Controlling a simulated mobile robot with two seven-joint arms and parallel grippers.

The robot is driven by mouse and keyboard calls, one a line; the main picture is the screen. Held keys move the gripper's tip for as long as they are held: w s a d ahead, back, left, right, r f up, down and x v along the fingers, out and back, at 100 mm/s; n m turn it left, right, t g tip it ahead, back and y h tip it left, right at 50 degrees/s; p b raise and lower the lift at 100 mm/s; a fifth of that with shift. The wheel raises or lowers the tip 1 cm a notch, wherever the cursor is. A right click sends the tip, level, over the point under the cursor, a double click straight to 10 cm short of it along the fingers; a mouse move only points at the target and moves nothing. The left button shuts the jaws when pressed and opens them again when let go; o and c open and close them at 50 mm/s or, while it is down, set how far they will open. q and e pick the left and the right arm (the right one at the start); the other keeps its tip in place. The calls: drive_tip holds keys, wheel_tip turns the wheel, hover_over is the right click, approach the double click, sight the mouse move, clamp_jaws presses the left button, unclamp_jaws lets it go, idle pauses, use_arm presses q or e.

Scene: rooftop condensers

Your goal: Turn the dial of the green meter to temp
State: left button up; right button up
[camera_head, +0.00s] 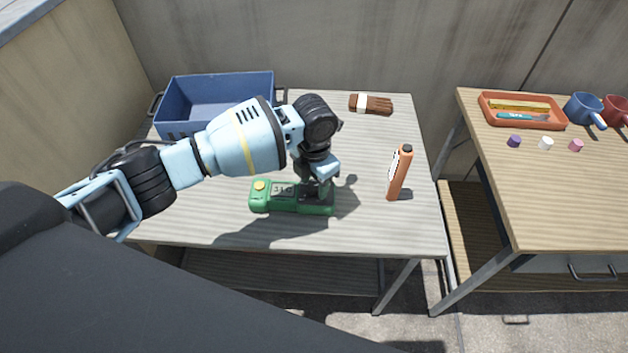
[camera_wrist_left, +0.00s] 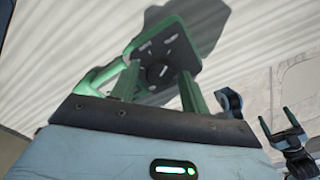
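The green meter (camera_head: 262,203) lies on the grey slatted table, with a yellow button at its left end and a small display. In the left wrist view the meter (camera_wrist_left: 150,40) has a dark face with a round dial (camera_wrist_left: 158,73). My left gripper (camera_head: 318,190) points down over the meter's right part and hides the dial in the head view. In the left wrist view my left gripper's two fingers (camera_wrist_left: 158,80) stand apart, one on each side of the dial, with gaps visible. Contact cannot be told.
A blue bin (camera_head: 222,88) stands at the table's back left. A brown brush-like object (camera_head: 371,104) lies at the back. The wooden table at right holds an orange tray (camera_head: 523,124), mugs and small coloured pieces.

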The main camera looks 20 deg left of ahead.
sight(314, 186)
use_arm(q)
drive_tip(key=shift+o, duration=0.4)
wheel_tip(314, 186, up, 8)
drive_tip(key=shift+f, duration=0.1)
idle(0.6)
